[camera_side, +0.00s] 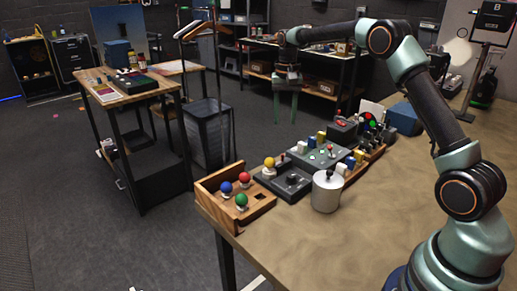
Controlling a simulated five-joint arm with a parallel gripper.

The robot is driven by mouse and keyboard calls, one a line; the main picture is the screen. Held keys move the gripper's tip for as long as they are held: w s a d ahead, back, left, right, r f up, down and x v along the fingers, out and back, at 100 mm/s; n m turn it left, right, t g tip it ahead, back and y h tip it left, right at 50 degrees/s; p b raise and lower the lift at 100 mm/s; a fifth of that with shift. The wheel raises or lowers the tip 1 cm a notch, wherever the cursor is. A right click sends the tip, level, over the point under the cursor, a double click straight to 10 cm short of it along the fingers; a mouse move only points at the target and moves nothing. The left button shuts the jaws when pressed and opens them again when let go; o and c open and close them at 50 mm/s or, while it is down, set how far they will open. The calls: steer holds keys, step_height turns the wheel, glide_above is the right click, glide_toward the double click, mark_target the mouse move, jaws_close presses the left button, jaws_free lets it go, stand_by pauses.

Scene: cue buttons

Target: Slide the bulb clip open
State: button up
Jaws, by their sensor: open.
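My gripper (285,121) hangs in the upper middle of the side view with two green fingers pointing down. The fingers are apart with nothing between them. It appears well above and behind the items on the table. Red (244,178), blue (226,187) and green (241,200) bulb-like balls on white bases sit in a wooden tray (228,218) at the table's near left corner. A yellow ball (269,162) stands close to the tray's back right. I cannot pick out the bulb clip for certain at this size.
A dark box with a knob (292,180), a grey panel with lit buttons (318,153) and a silver lidded canister (326,192) crowd the table's left edge. A blue box (404,118) stands farther back. The tan tabletop (330,250) in front is clear.

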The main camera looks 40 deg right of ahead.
step_height(320, 180, down, 12)
steer(key=shift+d+f, duration=0.1)
steer(key=shift+f, duration=0.1)
stand_by(0.4)
jaws_close()
stand_by(1.4)
